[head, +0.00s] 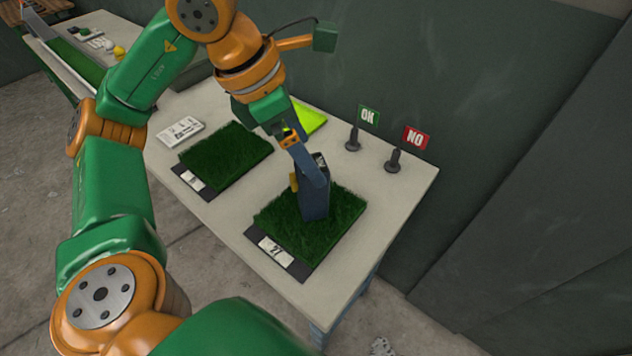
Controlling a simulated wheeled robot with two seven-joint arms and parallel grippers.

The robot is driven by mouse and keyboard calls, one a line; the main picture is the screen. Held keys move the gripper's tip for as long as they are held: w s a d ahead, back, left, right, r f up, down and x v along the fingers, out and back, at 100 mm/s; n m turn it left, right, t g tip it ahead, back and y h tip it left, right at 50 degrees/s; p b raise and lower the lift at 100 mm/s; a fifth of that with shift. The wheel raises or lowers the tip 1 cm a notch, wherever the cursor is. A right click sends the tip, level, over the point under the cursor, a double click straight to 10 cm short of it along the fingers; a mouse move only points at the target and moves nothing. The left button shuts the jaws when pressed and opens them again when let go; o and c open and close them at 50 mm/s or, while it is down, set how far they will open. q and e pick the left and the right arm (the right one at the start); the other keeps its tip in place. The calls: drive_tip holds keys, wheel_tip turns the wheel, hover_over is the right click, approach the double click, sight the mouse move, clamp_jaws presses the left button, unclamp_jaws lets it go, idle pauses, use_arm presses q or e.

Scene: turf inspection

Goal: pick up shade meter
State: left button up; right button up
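A dark blue-grey upright device, which I take to be the shade meter (314,203), stands on the right grass sample (343,208). Its black top part shows behind my gripper. My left gripper (307,181) reaches down from above to the device, and a grey-blue finger overlaps its upper part. A small yellow piece shows at the device's left side. The overlap hides the contact, so I cannot tell whether the fingers are closed on it. My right gripper is not in view.
A second grass sample (226,155) lies to the left, beside a white card (180,132). A bright yellow-green sheet (311,120) lies behind my gripper. OK (368,116) and NO (414,138) signs stand at the back right. The table's right end is clear.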

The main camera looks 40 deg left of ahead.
sight(312, 189)
use_arm(q)
drive_tip(key=x, duration=0.5)
drive_tip(key=a+x, duration=0.1)
drive_tip(key=x, duration=0.2)
drive_tip(key=shift+f, duration=0.25)
clamp_jaws()
